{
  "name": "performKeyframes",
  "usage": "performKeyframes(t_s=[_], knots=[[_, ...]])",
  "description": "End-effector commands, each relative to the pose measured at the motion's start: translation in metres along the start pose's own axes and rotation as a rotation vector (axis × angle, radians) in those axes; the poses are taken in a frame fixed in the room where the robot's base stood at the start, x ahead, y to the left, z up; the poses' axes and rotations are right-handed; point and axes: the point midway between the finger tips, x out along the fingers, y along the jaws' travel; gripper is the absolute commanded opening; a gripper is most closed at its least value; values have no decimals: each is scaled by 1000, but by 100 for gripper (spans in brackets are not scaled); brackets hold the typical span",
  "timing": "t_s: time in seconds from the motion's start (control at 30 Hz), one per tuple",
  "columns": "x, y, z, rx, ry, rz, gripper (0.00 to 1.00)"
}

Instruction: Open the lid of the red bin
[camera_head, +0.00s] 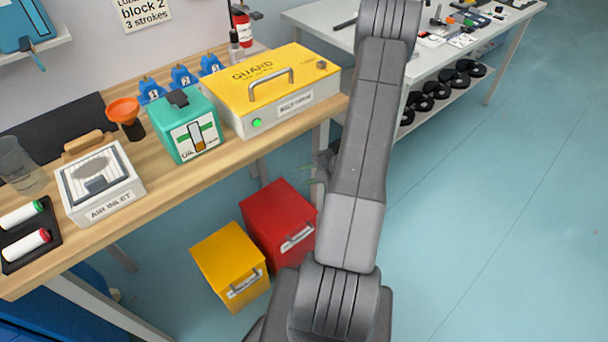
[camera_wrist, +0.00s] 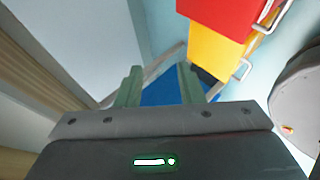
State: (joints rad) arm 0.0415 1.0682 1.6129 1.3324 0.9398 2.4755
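The red bin (camera_head: 275,215) stands on the floor by the workbench, its lid looking shut, with a pale handle (camera_head: 297,238) on its front. It also shows at the top of the wrist view (camera_wrist: 215,12), cut off by the frame edge, with part of a handle at its right. My gripper (camera_wrist: 160,82) has its two greenish fingers apart with nothing held between them. It is apart from the red bin, which lies above and right of the fingers in the wrist view. In the head view my arm hides most of the gripper.
A yellow bin (camera_head: 230,262) stands left of the red bin and also shows in the wrist view (camera_wrist: 212,50). The wooden workbench (camera_head: 180,182) overhangs behind, holding a yellow guard box (camera_head: 270,72) and a green oil can (camera_head: 188,125). Floor (camera_head: 480,200) at right is clear.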

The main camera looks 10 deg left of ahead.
Motion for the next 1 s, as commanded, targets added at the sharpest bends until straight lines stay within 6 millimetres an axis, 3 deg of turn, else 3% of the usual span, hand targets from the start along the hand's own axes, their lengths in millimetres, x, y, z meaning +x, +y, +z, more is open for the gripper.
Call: performKeyframes(t_s=[0.37, 1.0], knots=[[10, 0, 0, -1, 2, -1, 34], [124, -2, -1, 1, 3, -3, 34]])
